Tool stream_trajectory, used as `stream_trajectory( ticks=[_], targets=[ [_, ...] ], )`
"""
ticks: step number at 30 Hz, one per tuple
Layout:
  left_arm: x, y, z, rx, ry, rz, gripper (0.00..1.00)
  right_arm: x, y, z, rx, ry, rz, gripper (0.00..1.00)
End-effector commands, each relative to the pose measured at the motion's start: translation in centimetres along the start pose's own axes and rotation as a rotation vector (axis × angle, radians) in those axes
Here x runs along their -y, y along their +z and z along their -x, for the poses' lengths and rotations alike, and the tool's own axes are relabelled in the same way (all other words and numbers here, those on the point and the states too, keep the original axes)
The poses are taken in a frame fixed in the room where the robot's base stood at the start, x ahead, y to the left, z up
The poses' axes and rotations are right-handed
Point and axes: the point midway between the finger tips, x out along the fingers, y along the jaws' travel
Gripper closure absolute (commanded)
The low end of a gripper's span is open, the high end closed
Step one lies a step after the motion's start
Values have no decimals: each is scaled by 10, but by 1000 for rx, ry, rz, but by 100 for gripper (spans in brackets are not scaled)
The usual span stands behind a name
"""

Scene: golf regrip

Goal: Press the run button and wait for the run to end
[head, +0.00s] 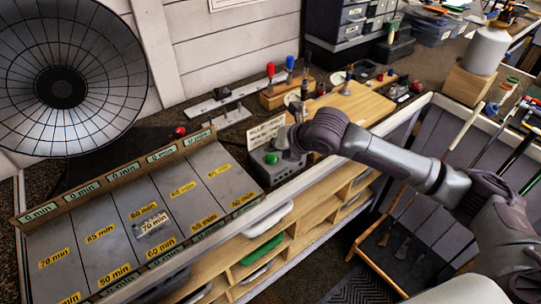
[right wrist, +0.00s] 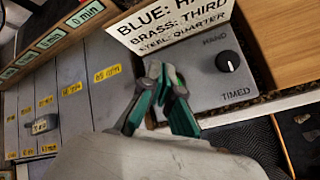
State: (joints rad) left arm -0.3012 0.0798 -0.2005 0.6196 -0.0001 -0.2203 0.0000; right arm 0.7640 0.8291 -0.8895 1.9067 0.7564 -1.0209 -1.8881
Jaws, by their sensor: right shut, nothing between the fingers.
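A grey control box (head: 270,172) stands at the near edge of the bench with a rounded green button (head: 271,158) on top. My right gripper (head: 284,152) is at the box, close beside the button; I cannot tell whether it touches it. In the right wrist view the right gripper (right wrist: 163,72) is shut and empty, its green-sided fingers over the box top (right wrist: 195,75). A black knob (right wrist: 228,61) there sits between the words HAND and TIMED. My left gripper is not in view.
A printed sign (right wrist: 168,24) stands behind the box. To the left is a sloped grey board (head: 160,205) with yellow minute labels and a small 70 min tag (head: 152,223). A large round fan-like disc (head: 62,88) is at upper left. A wooden block (head: 350,103) lies beyond the arm.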

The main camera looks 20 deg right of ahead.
Motion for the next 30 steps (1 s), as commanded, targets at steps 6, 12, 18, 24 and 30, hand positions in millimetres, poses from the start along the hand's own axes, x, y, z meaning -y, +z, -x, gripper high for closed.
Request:
stream_trajectory(
  ticks=[6,12,18,24,30],
  targets=[
    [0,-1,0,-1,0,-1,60,0,0,0,0,0,0,100],
    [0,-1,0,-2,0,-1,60,0,0,0,0,0,0,100],
    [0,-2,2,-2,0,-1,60,1,-1,-2,-1,-1,0,100],
    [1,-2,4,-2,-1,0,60,4,-4,-6,-1,-1,-1,100],
    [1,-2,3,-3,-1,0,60,4,-4,-6,0,0,0,100]
  ],
)
